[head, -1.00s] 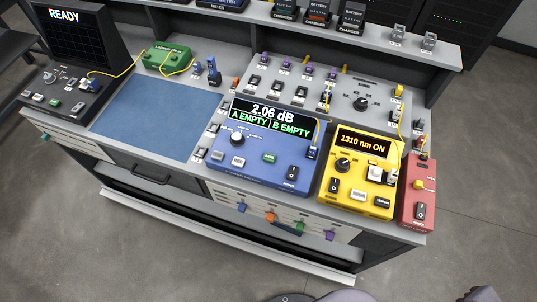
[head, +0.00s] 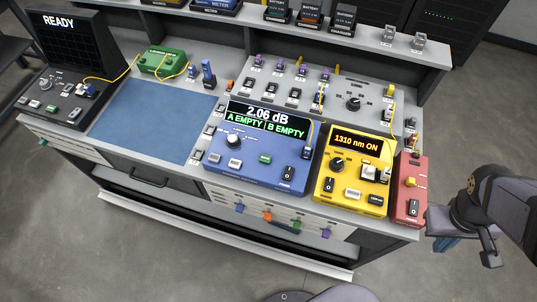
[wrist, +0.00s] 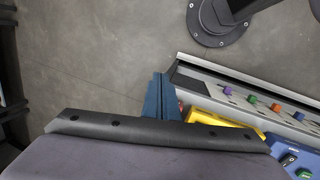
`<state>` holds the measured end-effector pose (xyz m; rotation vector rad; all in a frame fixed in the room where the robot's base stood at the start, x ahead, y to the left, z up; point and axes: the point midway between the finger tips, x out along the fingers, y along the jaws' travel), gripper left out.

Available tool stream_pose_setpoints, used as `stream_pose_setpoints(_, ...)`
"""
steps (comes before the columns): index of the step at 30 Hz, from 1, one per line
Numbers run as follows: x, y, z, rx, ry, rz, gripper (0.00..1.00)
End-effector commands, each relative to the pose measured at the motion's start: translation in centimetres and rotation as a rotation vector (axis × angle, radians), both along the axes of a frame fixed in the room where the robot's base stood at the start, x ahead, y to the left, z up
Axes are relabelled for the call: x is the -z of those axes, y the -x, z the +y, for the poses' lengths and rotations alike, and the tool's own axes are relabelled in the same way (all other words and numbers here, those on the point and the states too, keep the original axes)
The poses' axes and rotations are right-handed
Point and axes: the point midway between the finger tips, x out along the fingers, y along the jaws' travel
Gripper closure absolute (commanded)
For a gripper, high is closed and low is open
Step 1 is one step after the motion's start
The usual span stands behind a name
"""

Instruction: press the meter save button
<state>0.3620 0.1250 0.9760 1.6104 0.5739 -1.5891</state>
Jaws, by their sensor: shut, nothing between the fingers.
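The blue meter (head: 262,178) stands on the bench; its screen reads 2.06 dB, A EMPTY, B EMPTY. Its front panel has a white knob (head: 234,140), a green button (head: 265,158), other small buttons and a power switch (head: 287,173). The button labels are too small to read, so I cannot tell which is save. My gripper (head: 446,243) is at the right, beyond the red box and well away from the meter. In the wrist view its blue fingers (wrist: 160,98) are together and empty. Part of the meter (wrist: 290,148) shows there at the lower right.
The yellow light source (head: 350,185), reading 1310 nm ON, and the red box (head: 409,190) stand between my gripper and the meter. A blue mat (head: 150,120) lies left of the meter. Floor is clear in front of the bench.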

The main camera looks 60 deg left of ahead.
Motion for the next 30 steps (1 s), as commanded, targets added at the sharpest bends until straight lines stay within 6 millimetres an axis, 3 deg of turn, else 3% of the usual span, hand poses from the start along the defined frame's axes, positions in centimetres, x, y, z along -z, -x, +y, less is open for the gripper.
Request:
stream_pose_setpoints(1,-0.3,-0.3,2.2,-0.099,0.024,-0.008,1.0)
stream_pose_setpoints(7,-0.8,-0.8,10.3,-0.444,0.117,-0.057,1.0)
stream_pose_setpoints(14,-1.2,1.5,20.2,-0.82,0.216,-0.14,1.0)
stream_pose_setpoints(20,-1.4,5.6,28.1,-1.105,0.287,-0.228,1.0)
stream_pose_setpoints(24,-1.5,9.5,33.0,-1.287,0.329,-0.299,1.0)
stream_pose_setpoints(30,-1.6,15.5,38.4,-1.503,0.377,-0.398,1.0)
